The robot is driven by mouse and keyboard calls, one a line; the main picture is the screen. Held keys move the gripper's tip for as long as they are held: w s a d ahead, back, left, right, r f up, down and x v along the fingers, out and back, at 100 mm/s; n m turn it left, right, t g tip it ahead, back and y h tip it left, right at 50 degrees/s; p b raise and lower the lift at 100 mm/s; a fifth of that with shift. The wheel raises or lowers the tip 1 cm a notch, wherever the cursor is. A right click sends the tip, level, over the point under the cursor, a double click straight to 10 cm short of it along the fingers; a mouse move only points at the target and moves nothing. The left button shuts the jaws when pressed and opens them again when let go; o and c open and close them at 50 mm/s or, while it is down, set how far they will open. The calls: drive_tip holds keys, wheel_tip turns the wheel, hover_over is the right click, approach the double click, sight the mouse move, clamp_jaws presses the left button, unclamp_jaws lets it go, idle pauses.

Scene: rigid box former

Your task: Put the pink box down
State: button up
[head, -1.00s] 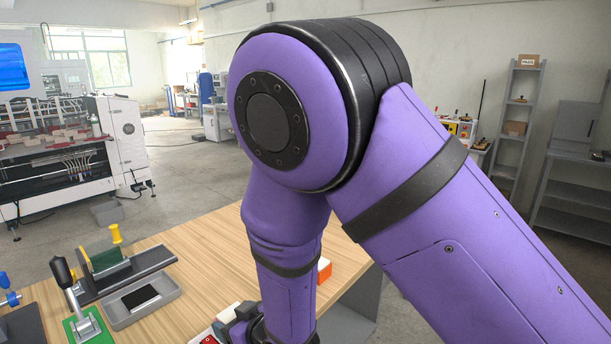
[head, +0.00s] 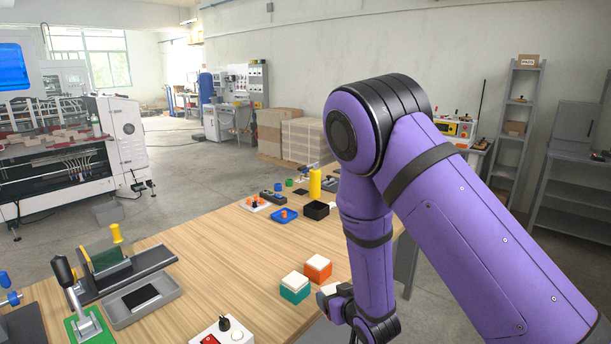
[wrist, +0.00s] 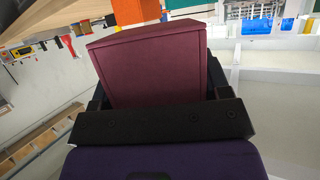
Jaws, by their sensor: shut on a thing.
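The pink box (wrist: 152,62), dark maroon-pink in this light, fills the middle of the wrist view. My gripper (wrist: 158,84) is shut on it, with one black finger at each side. In the head view I cannot make out the pink box; my wrist (head: 375,325) is low at the table's right edge, and the jaws are hidden or cut off. The wrist view is strongly tilted, so I cannot tell the box's height or whether it touches anything.
A teal box (head: 295,288) and an orange box (head: 318,268), both white-topped, stand on the wooden table (head: 215,275) near my wrist. A switch box (head: 222,332) is at the front. A black bin (head: 316,210) and yellow bottle (head: 315,182) stand further back. The table's middle is clear.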

drive_tip(key=d+f+m+h, duration=0.2)
drive_tip(key=d, duration=0.9)
drive_tip(key=w+d+f+m+t+h, duration=0.1)
drive_tip(key=d+f+m+h, duration=0.1)
drive_tip(key=d, duration=1)
drive_tip(key=shift+m+h, duration=0.4)
drive_tip(key=shift+h, duration=0.4)
drive_tip(key=shift+d, duration=0.1)
